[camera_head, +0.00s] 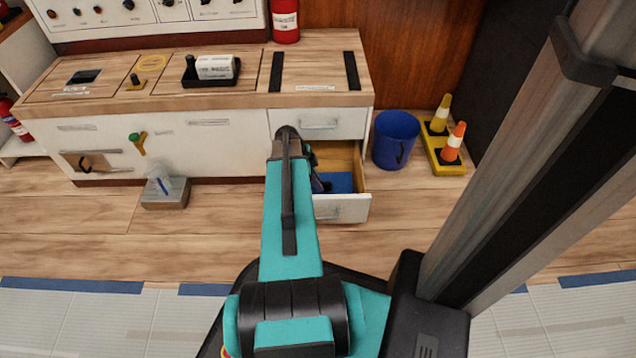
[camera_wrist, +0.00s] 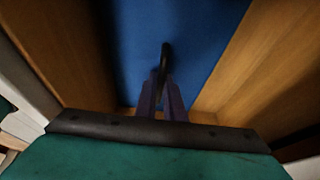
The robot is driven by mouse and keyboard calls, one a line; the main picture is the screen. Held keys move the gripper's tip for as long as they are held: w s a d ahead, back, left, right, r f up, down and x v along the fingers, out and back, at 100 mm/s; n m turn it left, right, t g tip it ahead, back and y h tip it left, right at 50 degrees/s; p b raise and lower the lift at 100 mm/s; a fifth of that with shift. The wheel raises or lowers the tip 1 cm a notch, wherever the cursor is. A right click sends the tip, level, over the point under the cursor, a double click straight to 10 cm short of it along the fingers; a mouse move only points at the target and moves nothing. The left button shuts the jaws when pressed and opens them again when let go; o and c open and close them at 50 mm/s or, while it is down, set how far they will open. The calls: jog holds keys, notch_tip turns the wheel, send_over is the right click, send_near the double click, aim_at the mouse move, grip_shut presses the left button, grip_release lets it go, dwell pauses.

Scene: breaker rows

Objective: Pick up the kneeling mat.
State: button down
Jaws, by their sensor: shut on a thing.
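The kneeling mat is a flat blue pad (camera_head: 341,183) lying inside the open lower drawer (camera_head: 343,211). In the wrist view the blue mat (camera_wrist: 200,40) fills the space between the wooden drawer sides. A small dark upright piece, which looks like the mat's handle (camera_wrist: 166,52), stands up from it. My gripper (camera_wrist: 164,78) reaches down into the drawer with its fingers close together, shut on this dark piece. In the head view my arm hides most of my gripper (camera_head: 320,182) and the left part of the mat.
Wooden drawer walls (camera_wrist: 265,75) stand close on both sides of my gripper. The shut upper drawer (camera_head: 318,124) and the wooden counter (camera_head: 318,70) are above. A blue bucket (camera_head: 396,140) and a yellow stand with cones (camera_head: 445,165) are to the right. A grey block (camera_head: 165,195) lies on the floor at left.

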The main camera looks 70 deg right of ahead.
notch_tip(320, 180, up, 18)
jog(key=p, duration=0.7)
jog(key=shift+f, duration=0.2)
jog(key=shift+s, duration=0.1)
